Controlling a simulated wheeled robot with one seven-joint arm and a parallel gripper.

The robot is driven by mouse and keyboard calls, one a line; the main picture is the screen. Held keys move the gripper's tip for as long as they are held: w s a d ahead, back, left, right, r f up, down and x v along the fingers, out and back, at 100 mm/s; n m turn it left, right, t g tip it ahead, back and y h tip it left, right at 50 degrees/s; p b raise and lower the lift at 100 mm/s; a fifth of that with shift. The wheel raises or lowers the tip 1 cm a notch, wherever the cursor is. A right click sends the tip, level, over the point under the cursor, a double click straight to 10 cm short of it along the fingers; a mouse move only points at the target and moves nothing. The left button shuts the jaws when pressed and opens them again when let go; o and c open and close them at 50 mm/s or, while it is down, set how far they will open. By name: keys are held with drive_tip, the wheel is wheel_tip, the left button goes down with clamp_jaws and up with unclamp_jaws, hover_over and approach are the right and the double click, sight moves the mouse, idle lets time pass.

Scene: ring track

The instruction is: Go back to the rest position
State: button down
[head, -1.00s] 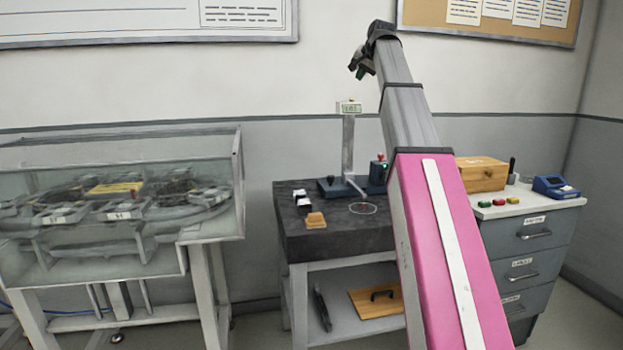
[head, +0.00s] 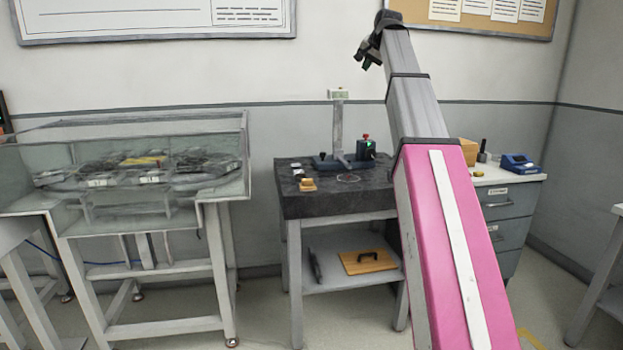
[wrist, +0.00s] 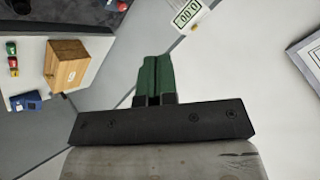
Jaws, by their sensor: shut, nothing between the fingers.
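My gripper (head: 366,60) is raised at the end of my long arm, high in front of the back wall in the head view. In the wrist view my gripper (wrist: 152,75) shows its two green fingers side by side, closed together with nothing between them. It is clear of every surface. The arm partly hides the right side of the dark bench and the left part of the drawer cabinet in the head view.
A dark-topped bench (head: 300,207) holds a stand (head: 338,125) and small blocks. A glass-cased ring track (head: 150,180) stands at left. A drawer cabinet (head: 515,215) with a wooden box (wrist: 66,65) stands at right. Open floor lies in front.

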drive_tip(key=s+f+n+g+h, duration=0.15)
drive_tip(key=s+f, duration=0.25)
drive_tip(key=f, duration=1.8)
drive_tip(key=s+f+n+g, duration=0.1)
drive_tip(key=s+f+g, duration=0.25)
drive_tip(key=f, duration=1.75)
drive_tip(key=s+f+n+g, duration=0.1)
drive_tip(key=s+f+g, duration=0.1)
drive_tip(key=s+f, duration=1.1)
drive_tip(key=s+f+n+g+h, duration=0.1)
drive_tip(key=s+f+n, duration=0.1)
drive_tip(key=s+f, duration=1.2)
wheel_tip(320, 180, down, 5)
drive_tip(key=shift+s+a+r+g, duration=0.1)
drive_tip(key=shift+s+a+g, duration=0.1)
drive_tip(key=shift+g, duration=0.2)
